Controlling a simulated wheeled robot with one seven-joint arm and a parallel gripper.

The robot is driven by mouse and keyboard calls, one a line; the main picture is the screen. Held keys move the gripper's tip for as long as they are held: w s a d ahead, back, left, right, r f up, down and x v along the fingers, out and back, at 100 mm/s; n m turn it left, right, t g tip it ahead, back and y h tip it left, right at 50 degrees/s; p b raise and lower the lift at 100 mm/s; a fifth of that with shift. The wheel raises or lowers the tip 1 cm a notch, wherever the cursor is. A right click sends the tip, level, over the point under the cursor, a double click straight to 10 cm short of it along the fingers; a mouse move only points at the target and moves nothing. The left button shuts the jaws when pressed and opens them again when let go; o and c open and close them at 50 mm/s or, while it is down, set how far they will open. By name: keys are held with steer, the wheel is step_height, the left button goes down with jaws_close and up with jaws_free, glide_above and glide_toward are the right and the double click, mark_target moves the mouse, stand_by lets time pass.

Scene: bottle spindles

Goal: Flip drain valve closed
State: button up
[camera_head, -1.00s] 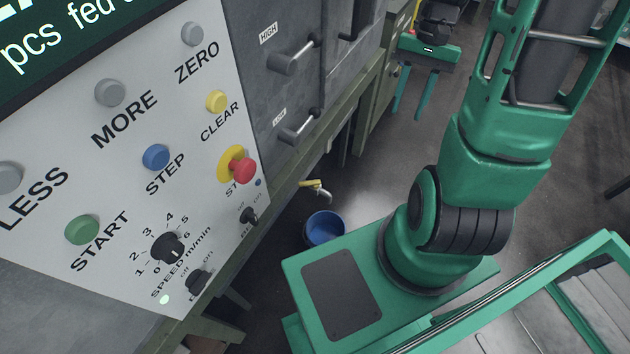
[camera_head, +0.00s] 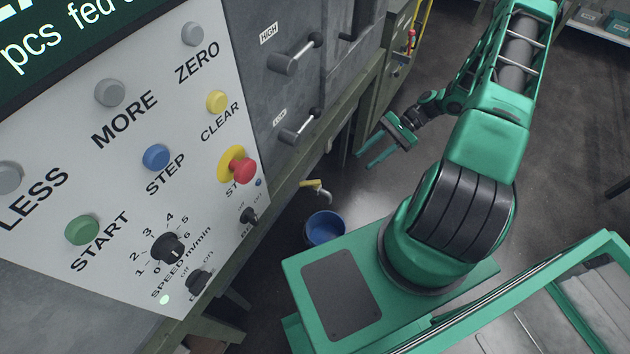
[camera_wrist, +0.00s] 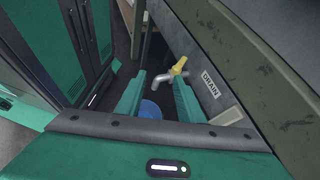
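The drain valve (camera_head: 316,188) has a yellow lever and a grey spout, low on the side of the machine in the head view. In the wrist view its yellow lever (camera_wrist: 179,67) is above the spout, beside a DRAIN label (camera_wrist: 211,85). My gripper (camera_head: 368,160) is open and empty, apart from the valve, above and to its right in the head view. In the wrist view its green fingers (camera_wrist: 160,95) stand apart, and the valve shows between and beyond them.
A blue bucket (camera_head: 324,229) stands on the floor below the spout and also shows in the wrist view (camera_wrist: 150,110). The machine's olive frame rail (camera_head: 290,187) runs beside the valve. The control panel (camera_head: 130,190) is at left. Open floor lies around the gripper.

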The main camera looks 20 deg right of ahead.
mark_target(315, 181)
steer(key=w+a+f+m+t+y, duration=0.1)
steer(key=a+f+m+t+y, duration=0.5)
steer(key=f, duration=0.4)
steer(key=shift+h, duration=0.4)
steer(key=x, duration=1.1)
steer(key=shift+w+a+f, duration=0.1)
steer(key=shift+a+f, duration=0.15)
steer(key=c, duration=0.9)
steer(key=shift+w+d, duration=0.1)
jaws_close()
